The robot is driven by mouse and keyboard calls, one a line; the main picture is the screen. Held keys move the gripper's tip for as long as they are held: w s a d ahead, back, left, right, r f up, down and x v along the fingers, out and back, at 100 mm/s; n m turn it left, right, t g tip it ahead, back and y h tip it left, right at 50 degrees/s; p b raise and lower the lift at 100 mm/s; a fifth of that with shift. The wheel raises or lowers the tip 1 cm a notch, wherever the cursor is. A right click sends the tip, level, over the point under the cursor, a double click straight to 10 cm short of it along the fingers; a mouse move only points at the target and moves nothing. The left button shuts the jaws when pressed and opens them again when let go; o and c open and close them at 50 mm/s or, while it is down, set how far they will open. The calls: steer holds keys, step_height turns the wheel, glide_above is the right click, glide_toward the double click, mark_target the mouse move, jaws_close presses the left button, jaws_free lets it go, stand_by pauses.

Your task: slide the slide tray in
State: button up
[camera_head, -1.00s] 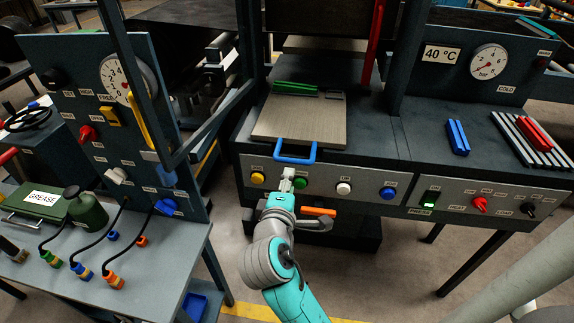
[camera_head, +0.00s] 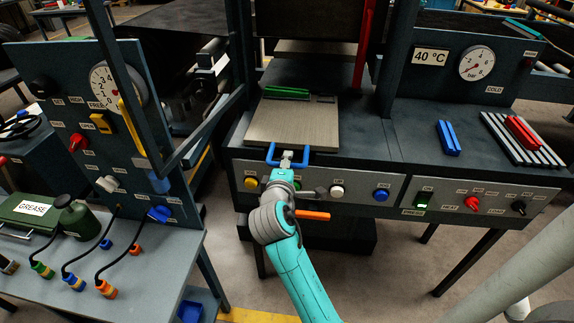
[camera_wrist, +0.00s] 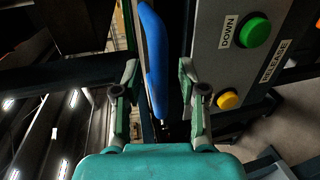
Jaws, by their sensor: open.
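The slide tray (camera_head: 290,125) is a flat grey-beige plate on the press bed, with a green bar (camera_head: 286,92) lying at its far end. Its blue U-shaped handle (camera_head: 304,158) sticks out at the tray's front edge. My gripper (camera_head: 287,160) is at the handle in the head view. In the wrist view the blue handle (camera_wrist: 153,55) runs between the two open fingers of my gripper (camera_wrist: 160,85). I cannot tell whether either finger touches it.
Below the tray is a panel with yellow (camera_head: 250,183), white (camera_head: 337,191) and blue (camera_head: 381,195) buttons. A green button (camera_wrist: 255,32) shows in the wrist view. An orange lever (camera_head: 312,215) sits under the panel. A dark frame post stands left of the tray.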

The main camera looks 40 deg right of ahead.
jaws_close()
